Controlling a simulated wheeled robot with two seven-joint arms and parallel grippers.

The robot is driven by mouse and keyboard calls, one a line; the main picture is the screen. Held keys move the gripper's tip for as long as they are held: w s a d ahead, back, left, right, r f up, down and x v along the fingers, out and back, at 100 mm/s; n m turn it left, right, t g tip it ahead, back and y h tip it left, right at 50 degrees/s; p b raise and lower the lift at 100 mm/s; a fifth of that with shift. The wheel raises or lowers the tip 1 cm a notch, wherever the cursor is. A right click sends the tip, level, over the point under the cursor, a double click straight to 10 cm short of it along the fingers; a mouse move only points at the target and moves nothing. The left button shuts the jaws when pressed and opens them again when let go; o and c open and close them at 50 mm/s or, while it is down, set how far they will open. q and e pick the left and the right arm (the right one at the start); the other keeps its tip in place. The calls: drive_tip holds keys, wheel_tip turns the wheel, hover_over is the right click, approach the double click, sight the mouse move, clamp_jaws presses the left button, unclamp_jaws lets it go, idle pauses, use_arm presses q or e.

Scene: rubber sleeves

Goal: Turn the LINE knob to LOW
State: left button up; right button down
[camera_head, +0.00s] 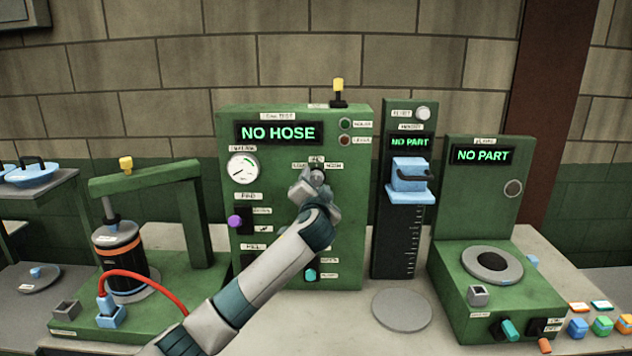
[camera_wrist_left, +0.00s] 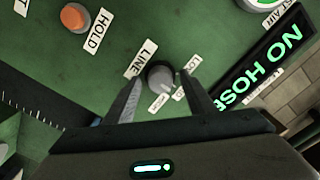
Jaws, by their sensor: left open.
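The LINE knob (camera_wrist_left: 157,74) is a small dark round knob with a grey part on the green leak-test panel (camera_head: 235,130). My left gripper (camera_head: 317,178) is in front of the panel and hides most of the knob in the head view. Its jaws are open, with one finger on each side of the knob; contact cannot be told. My right gripper is not in view.
The panel's display (camera_head: 278,133) reads NO HOSE, with a gauge (camera_head: 243,168) below it. A purple knob (camera_head: 236,222) is on the panel's left. A green press (camera_head: 150,180) with a red hose (camera_head: 150,278) stands left; two NO PART stations stand right.

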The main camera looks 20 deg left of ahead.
use_arm(q)
drive_tip(key=shift+c, duration=0.3)
drive_tip(key=c, duration=1)
